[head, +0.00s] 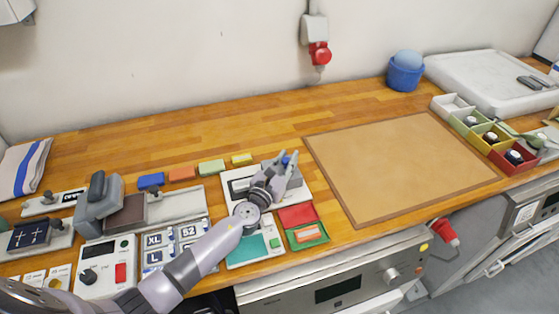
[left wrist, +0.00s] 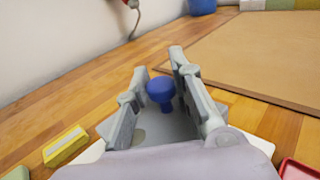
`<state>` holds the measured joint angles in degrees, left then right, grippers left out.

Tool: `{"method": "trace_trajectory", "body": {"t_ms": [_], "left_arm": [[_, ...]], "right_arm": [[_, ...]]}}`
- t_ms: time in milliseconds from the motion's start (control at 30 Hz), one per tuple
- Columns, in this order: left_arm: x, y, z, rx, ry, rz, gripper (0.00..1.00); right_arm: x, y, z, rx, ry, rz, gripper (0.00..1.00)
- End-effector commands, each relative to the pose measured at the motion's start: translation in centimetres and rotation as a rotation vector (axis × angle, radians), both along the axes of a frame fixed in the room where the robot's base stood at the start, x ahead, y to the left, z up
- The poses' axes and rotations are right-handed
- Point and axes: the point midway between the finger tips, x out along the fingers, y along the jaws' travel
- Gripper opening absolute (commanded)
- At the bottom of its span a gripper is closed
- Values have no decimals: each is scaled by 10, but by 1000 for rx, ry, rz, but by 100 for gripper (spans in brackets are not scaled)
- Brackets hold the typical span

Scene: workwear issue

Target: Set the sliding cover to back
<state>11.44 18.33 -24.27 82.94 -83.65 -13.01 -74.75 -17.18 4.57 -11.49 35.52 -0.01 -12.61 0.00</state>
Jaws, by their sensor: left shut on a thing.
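My left gripper (head: 287,163) reaches over a white-framed panel (head: 304,197) near the middle of the worktop. It is shut on a blue knob (head: 285,160). In the left wrist view the blue knob (left wrist: 160,91) sits between the two fingers, above a grey plate (left wrist: 168,127) that looks like the sliding cover. The gripper and forearm hide much of the panel, so I cannot tell the cover's exact position. My right gripper is not in view.
A brown board (head: 400,165) lies right of the panel. Red and green trays (head: 310,243) stand in front of it. Small coloured blocks (head: 211,167) lie behind and left. Several control boxes crowd the left. The back strip of worktop is mostly clear.

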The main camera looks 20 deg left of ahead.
Motion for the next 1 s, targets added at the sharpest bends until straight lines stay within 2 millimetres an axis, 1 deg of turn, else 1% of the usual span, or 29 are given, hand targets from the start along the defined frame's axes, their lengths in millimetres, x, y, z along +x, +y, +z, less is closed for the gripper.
{"method": "trace_trajectory", "body": {"t_ms": [100, 133, 400, 667, 767, 867, 1000], "left_arm": [[0, -2, 1, -3, -2, -4, 0], [0, -2, 1, -3, -2, -4, 23], [0, -1, 1, -2, -2, -3, 41], [0, 0, 1, -2, -1, -2, 41], [-5, 0, 0, -2, -1, -2, 41], [-17, 2, -1, -1, 0, -3, 41], [-45, 6, -1, -1, 2, -2, 41]], "right_arm": [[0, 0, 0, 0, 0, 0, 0], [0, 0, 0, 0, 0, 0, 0], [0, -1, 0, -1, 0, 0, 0], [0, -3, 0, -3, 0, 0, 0], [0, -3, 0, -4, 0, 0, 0], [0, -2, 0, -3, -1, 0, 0], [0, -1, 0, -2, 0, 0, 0]]}}
